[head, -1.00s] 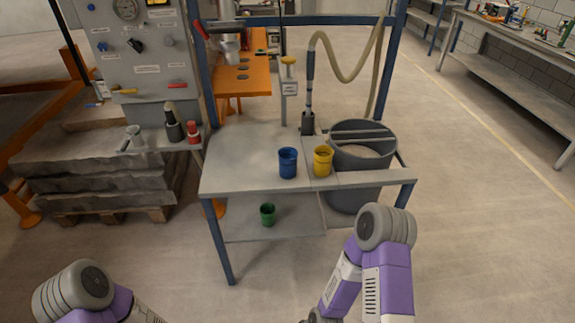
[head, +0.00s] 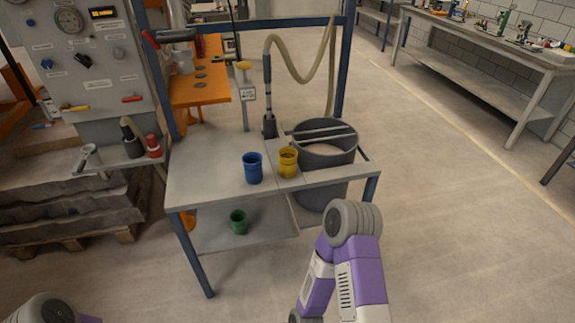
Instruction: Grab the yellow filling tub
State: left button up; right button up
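The yellow filling tub (head: 288,163) stands upright on the grey table (head: 215,182), close to its right part. A blue tub (head: 252,168) stands just left of it, slightly apart. A green tub (head: 238,222) stands on the table's lower shelf. Both of my arms show only as links at the bottom of the head view, one at the lower left corner and one right of centre. Neither gripper's fingers can be seen. Nothing touches the yellow tub.
A large grey bin (head: 325,150) stands behind the table's right side. A hose (head: 300,72) hangs from the blue frame above. A control panel (head: 80,60) and small shelf with bottles (head: 153,146) stand left. Open floor (head: 440,220) lies to the right.

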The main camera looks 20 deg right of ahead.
aim_at(288, 156)
jog(key=z, duration=0.55)
jog(key=i, duration=0.9)
jog(key=z, duration=0.35)
